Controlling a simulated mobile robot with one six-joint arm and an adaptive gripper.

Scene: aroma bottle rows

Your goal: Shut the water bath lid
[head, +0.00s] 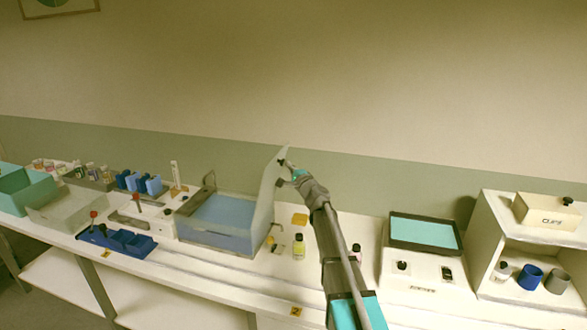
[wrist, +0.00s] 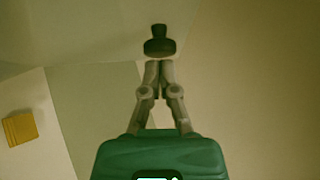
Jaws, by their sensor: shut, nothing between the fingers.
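The water bath (head: 215,238) stands on the bench left of the middle, with blue water inside. Its pale see-through lid (head: 266,193) stands open, nearly upright, at the bath's right side. A dark knob (head: 282,162) sits on the lid's outer face near the top. The knob (wrist: 159,42) also shows in the wrist view, just beyond my fingertips. My gripper (head: 287,174) is on the right side of the lid, close to the knob. In the wrist view my gripper (wrist: 160,66) has its fingers together, with nothing between them. I cannot tell whether the fingertips touch the knob.
A yellow block (head: 299,219) and a small yellow-labelled bottle (head: 299,246) stand right of the bath, near my arm. A device with a teal top (head: 424,233) and a white shelf unit (head: 527,248) stand at the right.

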